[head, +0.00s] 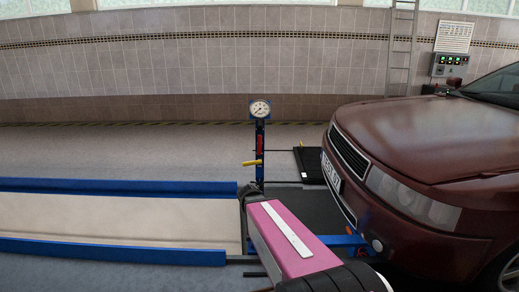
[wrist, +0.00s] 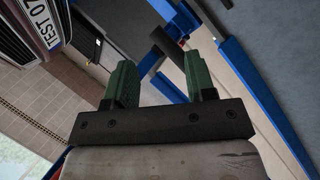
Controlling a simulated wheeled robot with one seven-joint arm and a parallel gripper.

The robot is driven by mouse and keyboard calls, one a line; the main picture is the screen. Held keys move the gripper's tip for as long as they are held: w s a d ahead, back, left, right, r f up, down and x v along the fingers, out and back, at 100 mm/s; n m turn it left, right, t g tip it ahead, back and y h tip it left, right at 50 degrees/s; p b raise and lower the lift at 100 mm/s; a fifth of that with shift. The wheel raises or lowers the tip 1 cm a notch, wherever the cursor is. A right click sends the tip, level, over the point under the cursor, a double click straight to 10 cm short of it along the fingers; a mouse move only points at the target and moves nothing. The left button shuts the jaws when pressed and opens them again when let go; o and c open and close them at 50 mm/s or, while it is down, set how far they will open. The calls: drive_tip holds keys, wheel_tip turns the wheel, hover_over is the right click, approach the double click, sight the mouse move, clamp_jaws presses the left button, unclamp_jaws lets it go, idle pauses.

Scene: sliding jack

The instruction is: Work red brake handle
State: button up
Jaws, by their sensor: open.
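A blue upright post (head: 260,170) with a round dial gauge (head: 260,109) on top stands beyond my arm in the head view. A narrow red part (head: 260,144), which looks like the red brake handle, lies against the post below the gauge. A yellow lever (head: 251,162) sticks out just below it. In the wrist view, my gripper (wrist: 159,78) has its two green fingers spread apart with nothing held between them. A dark bar end (wrist: 165,45) shows beyond the fingertips. I cannot make out the red handle in the wrist view. My pink arm hides the lower middle of the head view.
A dark red car (head: 425,165) stands close on the right, its number plate (wrist: 42,32) also showing in the wrist view. A blue rail (head: 110,186) runs along the left. Open floor (head: 130,150) lies between it and the tiled wall.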

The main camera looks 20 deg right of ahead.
drive_tip(key=w+d+r+n+t+h, duration=0.45)
drive_tip(key=w+r+n, duration=0.45)
drive_tip(key=w, duration=0.3)
drive_tip(key=n+t+y, duration=0.1)
drive_tip(key=n+t, duration=0.7)
drive_tip(key=n, duration=0.6)
approach(259, 148)
drive_tip(key=shift+n, duration=0.3)
drive_tip(key=x, duration=1.1)
drive_tip(key=shift+w+f, duration=0.1)
drive_tip(key=shift+w, duration=0.1)
clamp_jaws()
